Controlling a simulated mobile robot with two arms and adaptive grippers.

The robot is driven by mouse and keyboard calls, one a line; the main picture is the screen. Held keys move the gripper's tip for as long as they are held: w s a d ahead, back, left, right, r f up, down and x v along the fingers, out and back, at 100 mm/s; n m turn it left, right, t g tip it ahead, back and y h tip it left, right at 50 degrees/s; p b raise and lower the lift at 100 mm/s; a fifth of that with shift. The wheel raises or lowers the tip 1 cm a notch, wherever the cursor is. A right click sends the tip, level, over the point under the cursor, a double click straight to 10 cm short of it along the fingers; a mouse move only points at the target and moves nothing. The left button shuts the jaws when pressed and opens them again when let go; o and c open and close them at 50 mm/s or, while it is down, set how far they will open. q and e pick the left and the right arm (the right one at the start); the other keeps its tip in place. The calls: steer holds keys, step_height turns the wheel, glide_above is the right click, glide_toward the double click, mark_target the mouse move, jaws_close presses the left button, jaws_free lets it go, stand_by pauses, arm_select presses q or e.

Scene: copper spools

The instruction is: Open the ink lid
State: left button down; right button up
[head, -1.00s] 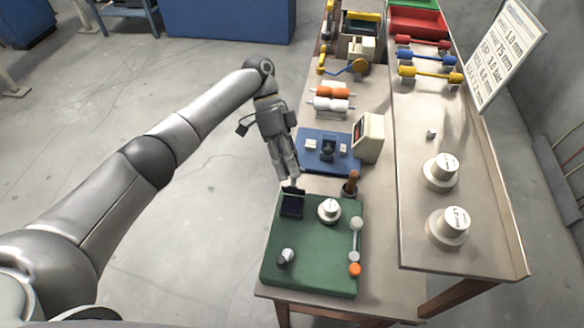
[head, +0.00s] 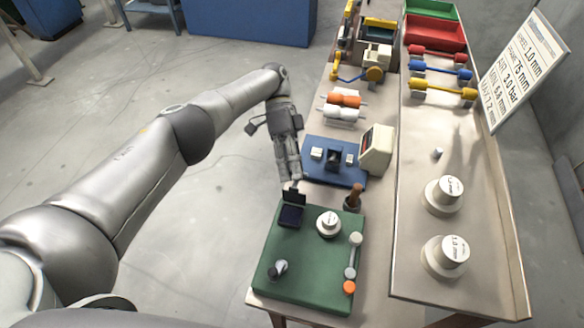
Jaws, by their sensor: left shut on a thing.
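The ink pad is a small dark navy box (head: 291,216) on the far left part of the green mat (head: 313,264). Its black lid (head: 294,196) stands raised, roughly upright, at the box's far edge, and the dark inside shows. My left gripper (head: 291,186) reaches down from behind the box, its fingertips shut at the top edge of the lid. The fingertips are small in the view, and the exact contact is partly hidden. My right gripper is not in view.
On the mat are a white round stamp (head: 328,223), a dark knob with a pale top (head: 278,268) and a rod with an orange end (head: 350,272). A wooden handle (head: 353,197) stands behind. A blue plate (head: 333,174) lies beyond.

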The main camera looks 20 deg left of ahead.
arm_select(q)
steer(key=shift+s+f, duration=0.2)
steer(key=shift+f, duration=0.55)
steer(key=c, duration=1.8)
jaws_free()
steer(key=shift+o, duration=1.4)
steer(key=shift+w, duration=0.1)
steer(key=shift+r, duration=0.1)
steer(key=shift+w+r, duration=0.15)
steer(key=shift+r, duration=0.35)
step_height(320, 180, up, 9)
steer(key=shift+r, duration=0.2)
